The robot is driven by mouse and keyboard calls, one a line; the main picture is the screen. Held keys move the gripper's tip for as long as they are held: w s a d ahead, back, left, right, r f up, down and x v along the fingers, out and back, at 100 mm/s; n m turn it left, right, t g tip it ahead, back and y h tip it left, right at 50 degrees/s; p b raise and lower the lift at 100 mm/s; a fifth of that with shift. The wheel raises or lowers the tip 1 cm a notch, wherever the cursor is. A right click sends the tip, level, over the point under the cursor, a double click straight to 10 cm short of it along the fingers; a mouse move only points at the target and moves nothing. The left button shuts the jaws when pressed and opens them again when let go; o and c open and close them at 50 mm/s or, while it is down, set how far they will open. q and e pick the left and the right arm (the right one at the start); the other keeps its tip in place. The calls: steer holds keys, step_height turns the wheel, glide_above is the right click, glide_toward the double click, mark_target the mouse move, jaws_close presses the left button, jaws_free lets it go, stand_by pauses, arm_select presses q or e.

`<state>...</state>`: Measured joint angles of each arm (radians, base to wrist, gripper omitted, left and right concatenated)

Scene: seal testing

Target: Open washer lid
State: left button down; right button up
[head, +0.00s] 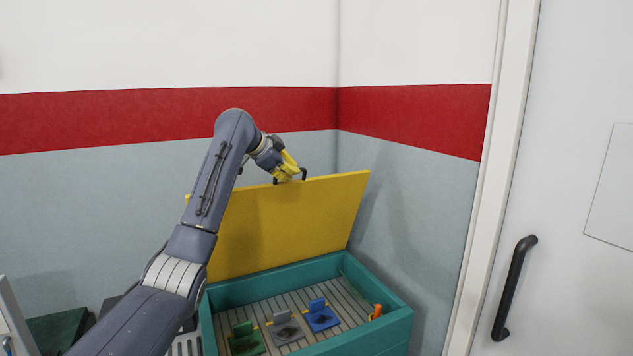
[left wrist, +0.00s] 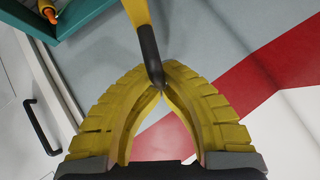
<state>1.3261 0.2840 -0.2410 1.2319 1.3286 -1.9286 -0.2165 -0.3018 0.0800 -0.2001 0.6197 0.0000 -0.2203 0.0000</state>
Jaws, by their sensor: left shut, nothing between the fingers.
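The yellow washer lid (head: 290,225) stands raised at the back of the teal washer box (head: 385,332), leaning slightly back, with the inside exposed. A black handle (head: 304,174) sits at the lid's top edge. My left gripper (head: 289,173) is at that edge by the handle. In the left wrist view, the yellow fingers (left wrist: 162,92) are shut with their tips together at the lower end of the black handle (left wrist: 151,62), with nothing held between them. The lid (left wrist: 136,12) shows edge-on there. I cannot tell whether the tips touch the handle. My right gripper is not in view.
Inside the box lie a green (head: 246,340), a grey (head: 286,330) and a blue piece (head: 321,316) on a slatted floor, with an orange knob (head: 376,312) at the right. Walls stand close behind and right. A door with a black handle (head: 514,288) is at far right.

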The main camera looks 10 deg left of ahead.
arm_select(q)
steer(key=shift+w+a+f, duration=0.1)
steer(key=shift+w+a, duration=0.35)
steer(key=shift+a, duration=0.15)
steer(key=c, duration=2.1)
jaws_free()
steer(key=shift+c, duration=0.2)
steer(key=o, duration=0.4)
steer(key=shift+a, duration=0.1)
steer(key=shift+o, duration=1.3)
steer(key=shift+d, duration=0.2)
steer(key=v, duration=1.2)
steer(key=shift+w, duration=0.1)
